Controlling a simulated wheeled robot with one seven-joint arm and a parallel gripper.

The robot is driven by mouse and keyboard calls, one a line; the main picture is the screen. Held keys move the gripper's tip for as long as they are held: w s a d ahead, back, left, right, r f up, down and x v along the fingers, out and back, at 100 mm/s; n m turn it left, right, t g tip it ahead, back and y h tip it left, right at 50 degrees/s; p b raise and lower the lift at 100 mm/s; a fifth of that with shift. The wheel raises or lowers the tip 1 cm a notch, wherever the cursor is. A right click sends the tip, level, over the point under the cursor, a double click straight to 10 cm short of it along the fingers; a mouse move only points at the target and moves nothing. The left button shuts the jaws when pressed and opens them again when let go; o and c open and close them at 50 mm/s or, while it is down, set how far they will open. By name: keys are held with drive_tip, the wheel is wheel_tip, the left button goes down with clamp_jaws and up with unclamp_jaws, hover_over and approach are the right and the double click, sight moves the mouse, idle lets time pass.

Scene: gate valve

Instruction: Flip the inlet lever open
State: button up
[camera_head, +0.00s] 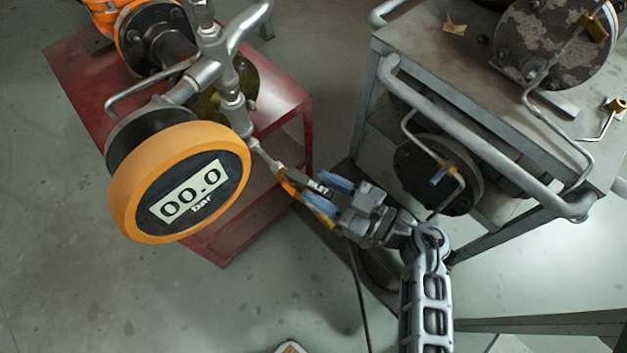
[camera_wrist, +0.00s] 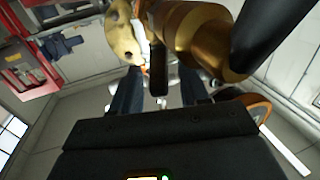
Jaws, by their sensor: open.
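The inlet lever (camera_head: 318,187) is a dark handle with a white label, sticking out from the pipework right of the gauge, in the head view. My gripper (camera_head: 328,193) is open, with one blue fingertip on each side of the lever. Whether either fingertip touches it, I cannot tell. In the wrist view my fingers (camera_wrist: 157,90) point away from the camera, with a narrow dark piece between them. A brass fitting (camera_wrist: 205,38) is close at the top of that view. The lever's pivot is not clear.
The round orange gauge (camera_head: 183,183) reads 00.0 and stands left of the lever. A red cart (camera_head: 285,92) is under the pipework. A grey cart (camera_head: 415,55) with a rail and flanged parts stands close to the right of my arm. Open floor lies at the lower left.

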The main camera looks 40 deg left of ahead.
sight(309, 184)
drive_tip(key=shift+s+a, duration=0.15)
drive_tip(key=shift+a, duration=0.95)
clamp_jaws()
